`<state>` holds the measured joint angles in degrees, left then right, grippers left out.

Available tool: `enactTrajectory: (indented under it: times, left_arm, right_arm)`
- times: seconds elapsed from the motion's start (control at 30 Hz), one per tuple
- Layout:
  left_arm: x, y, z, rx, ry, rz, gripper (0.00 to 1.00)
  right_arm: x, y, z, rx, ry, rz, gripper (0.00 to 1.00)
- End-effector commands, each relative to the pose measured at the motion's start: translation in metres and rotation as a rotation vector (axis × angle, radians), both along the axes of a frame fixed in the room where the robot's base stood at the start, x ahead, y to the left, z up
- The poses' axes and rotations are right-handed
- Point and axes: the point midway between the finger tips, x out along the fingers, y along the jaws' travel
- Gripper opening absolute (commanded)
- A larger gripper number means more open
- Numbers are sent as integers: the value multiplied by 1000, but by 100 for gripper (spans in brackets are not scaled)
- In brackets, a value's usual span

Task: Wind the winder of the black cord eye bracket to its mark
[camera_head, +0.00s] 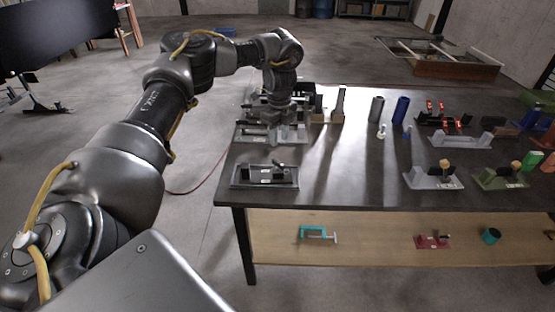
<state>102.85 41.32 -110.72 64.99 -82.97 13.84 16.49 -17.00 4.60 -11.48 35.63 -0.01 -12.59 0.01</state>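My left arm reaches in from the left over the table's far left corner. Its wrist points down, and my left gripper (281,112) is low above a grey-based fixture (290,134) with dark parts. The fingers are small and dark against those parts, so I cannot tell whether they are open or touching anything. Another grey-based fixture (265,175) with a black body and a small lever sits nearer the front left edge. I cannot tell which fixture is the black cord eye bracket, and its winder and mark are too small to make out. My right gripper is not in view.
The dark table (330,180) has clear room in its front middle. An upright blue cylinder (400,109) and a grey cylinder (376,109) stand mid-back. A grey bracket (433,178) and a green bracket (499,179) sit at right. A teal clamp (318,233) lies on the lower shelf.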

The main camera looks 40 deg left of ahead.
Motion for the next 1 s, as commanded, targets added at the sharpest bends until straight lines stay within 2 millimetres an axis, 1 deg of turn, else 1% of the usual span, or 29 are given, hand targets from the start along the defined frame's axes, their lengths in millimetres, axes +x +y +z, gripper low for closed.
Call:
enactTrajectory:
  times: [0.03,0.1,0.27,0.37,0.7,0.83,1.0]
  left_arm:
    - [-1,4,4,1,1,12,32]
    - [-2,6,6,0,3,19,32]
    - [-2,6,1,1,5,18,32]
    - [-2,6,-12,2,7,17,32]
    - [-2,5,-74,2,6,15,32]
    - [-2,5,-90,2,5,17,32]
    - [-1,5,-101,1,2,17,32]
  right_arm:
    - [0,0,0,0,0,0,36]
    - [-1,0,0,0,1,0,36]
    - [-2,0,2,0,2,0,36]
    - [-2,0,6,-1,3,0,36]
    - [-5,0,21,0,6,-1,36]
    - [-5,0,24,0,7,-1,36]
    - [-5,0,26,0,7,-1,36]
